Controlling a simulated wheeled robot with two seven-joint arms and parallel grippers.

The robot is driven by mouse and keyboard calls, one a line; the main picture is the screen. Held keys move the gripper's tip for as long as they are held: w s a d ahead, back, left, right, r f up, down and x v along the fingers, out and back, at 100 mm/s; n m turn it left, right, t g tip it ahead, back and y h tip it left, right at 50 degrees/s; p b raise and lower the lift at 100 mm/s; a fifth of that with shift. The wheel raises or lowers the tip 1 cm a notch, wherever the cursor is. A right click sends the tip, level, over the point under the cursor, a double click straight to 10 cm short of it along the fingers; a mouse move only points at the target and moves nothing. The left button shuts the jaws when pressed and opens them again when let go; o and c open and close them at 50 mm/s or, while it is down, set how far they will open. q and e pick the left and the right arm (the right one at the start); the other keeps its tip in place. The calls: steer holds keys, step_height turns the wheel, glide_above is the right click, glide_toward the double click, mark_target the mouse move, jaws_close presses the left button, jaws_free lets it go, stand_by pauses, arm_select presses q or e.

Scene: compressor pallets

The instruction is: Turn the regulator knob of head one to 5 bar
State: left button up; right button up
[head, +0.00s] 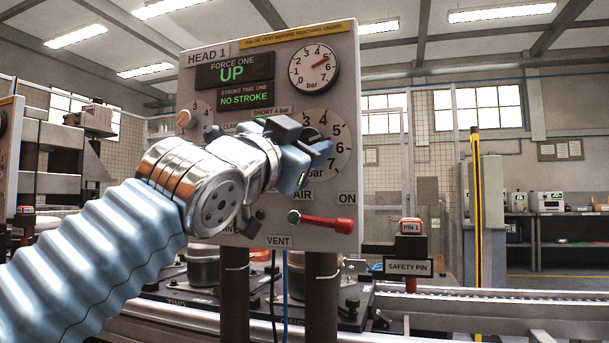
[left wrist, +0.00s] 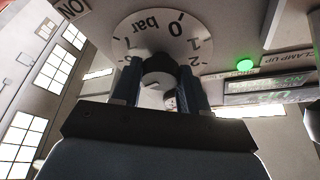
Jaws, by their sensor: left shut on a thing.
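The HEAD 1 panel (head: 232,228) stands upright ahead of me. Its round pressure gauge (head: 314,68) has a red needle pointing to the upper right, around 5 to 6; the exact reading is too small to tell. Below it is the regulator's numbered dial plate (head: 341,142), partly covered by my left gripper (head: 312,158). In the left wrist view, the dark regulator knob (left wrist: 158,70) sits between the two blue fingers of my left gripper (left wrist: 160,88), which is shut on it. The knob's pointer setting cannot be read. My right gripper is not in view.
A SAFETY PIN stand (head: 408,267) and a conveyor rail (head: 480,308) are to the right. A green lamp (left wrist: 244,65) glows in the wrist view.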

arm_select(q)
steer(key=shift+d+f+n+t+y+b, duration=0.1)
steer(key=shift+n+t+y+b, duration=0.45)
steer(key=shift+n+b, duration=0.85)
steer(key=shift+n, duration=0.3)
steer(key=shift+p, duration=0.3)
steer(key=o, duration=1.1)
steer(key=shift+c, duration=0.2)
steer(key=b+v, duration=0.6)
steer(key=v, duration=0.7)
steer(key=shift+s+f, duration=0.15)
steer(key=shift+s, duration=0.2)
